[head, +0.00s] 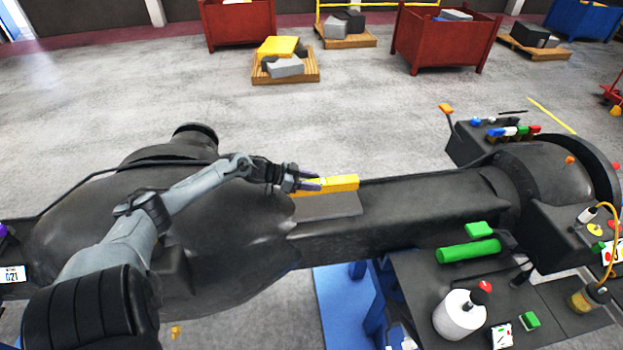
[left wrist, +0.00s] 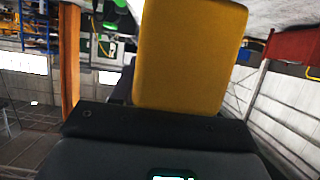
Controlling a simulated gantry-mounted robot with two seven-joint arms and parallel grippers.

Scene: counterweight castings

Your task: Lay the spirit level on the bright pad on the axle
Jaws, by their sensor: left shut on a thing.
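The spirit level (head: 338,184) is a long yellow bar held over the dark axle (head: 430,204). My left gripper (head: 308,182) is shut on its left end, and the bar points right. In the left wrist view the yellow level (left wrist: 190,55) fills the upper middle, close to the camera. A grey pad (head: 330,207), a little lighter than the axle, lies on the axle just in front of the level in the picture. I cannot tell whether the level touches the pad or hangs above it. My right gripper is not in view.
A side table at the lower right bears a green cylinder (head: 468,251), a white bottle (head: 460,315) and small items. The large casting (head: 230,225) bulges left of the pad. Red bins (head: 443,42) and loaded pallets (head: 285,70) stand far back on open floor.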

